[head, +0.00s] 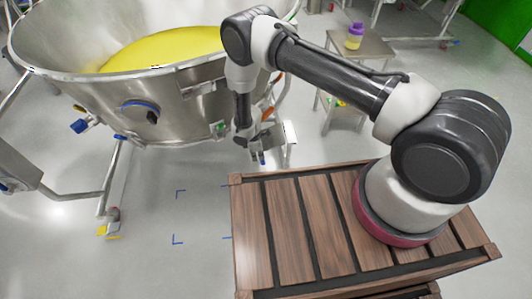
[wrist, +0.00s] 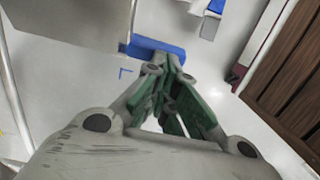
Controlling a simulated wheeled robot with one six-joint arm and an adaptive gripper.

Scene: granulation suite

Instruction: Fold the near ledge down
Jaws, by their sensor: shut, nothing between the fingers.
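My gripper (head: 262,158) hangs at the end of my arm beside the steel vessel (head: 170,108), on its right side. Its fingers are shut with nothing between them. In the wrist view my gripper (wrist: 168,62) has its tips close to a blue bar (wrist: 146,46) on the lower edge of a grey panel (wrist: 75,18). I cannot tell whether they touch. A pale flat piece (head: 291,135) shows just right of my gripper in the head view. Which of these is the near ledge, and how it is tilted, I cannot tell; the gripper partly hides this area.
A small side table (head: 375,43) carries a purple and yellow container (head: 354,36) at the back. Open floor with blue corner marks lies left of my wooden-topped base.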

